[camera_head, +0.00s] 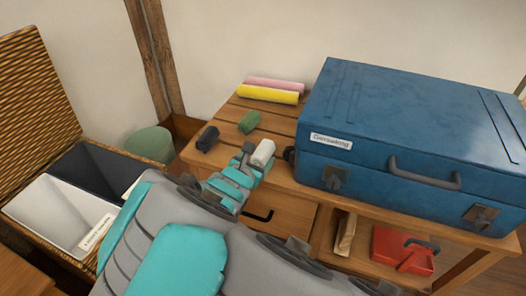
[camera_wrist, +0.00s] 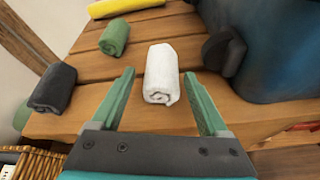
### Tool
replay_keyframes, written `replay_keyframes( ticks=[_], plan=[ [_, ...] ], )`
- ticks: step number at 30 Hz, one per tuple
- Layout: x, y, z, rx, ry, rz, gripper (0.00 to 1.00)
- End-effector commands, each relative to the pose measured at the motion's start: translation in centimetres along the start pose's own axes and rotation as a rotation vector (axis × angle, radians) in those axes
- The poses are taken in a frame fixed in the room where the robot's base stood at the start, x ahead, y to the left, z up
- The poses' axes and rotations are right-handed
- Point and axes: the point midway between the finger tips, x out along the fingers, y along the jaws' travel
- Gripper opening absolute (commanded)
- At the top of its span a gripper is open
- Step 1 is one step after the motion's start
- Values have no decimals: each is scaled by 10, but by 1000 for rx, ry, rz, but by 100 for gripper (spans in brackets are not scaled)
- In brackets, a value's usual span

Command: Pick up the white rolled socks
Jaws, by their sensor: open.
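The white rolled socks (camera_head: 263,153) lie on the slatted wooden top, near its front edge and left of the blue case. In the wrist view the white roll (camera_wrist: 161,74) sits between the two fingers, around and beyond their tips, with a gap on each side. My gripper (camera_head: 245,165) is open and reaches in from the front; in the wrist view its green fingers (camera_wrist: 158,77) are spread either side of the socks. I cannot tell the exact height of the fingers above the wood.
A green roll (camera_head: 249,122) and a black roll (camera_head: 207,139) lie left of the socks. Yellow (camera_head: 267,94) and pink (camera_head: 275,84) rolls lie behind. The blue case (camera_head: 400,130) stands close on the right. A wicker hamper (camera_head: 35,85) with black and white compartments is at left.

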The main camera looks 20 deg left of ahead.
Motion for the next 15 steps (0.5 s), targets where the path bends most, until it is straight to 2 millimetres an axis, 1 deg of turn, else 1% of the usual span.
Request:
replay_keyframes(
  ticks=[1, 7, 12, 15],
  plan=[
    [6, -1, 0, 0, 0, -2, 78],
    [22, 0, 2, 2, 1, -3, 78],
    [47, 0, 4, 2, 0, -3, 78],
    [58, 0, 4, 2, 0, -2, 78]
  ],
)
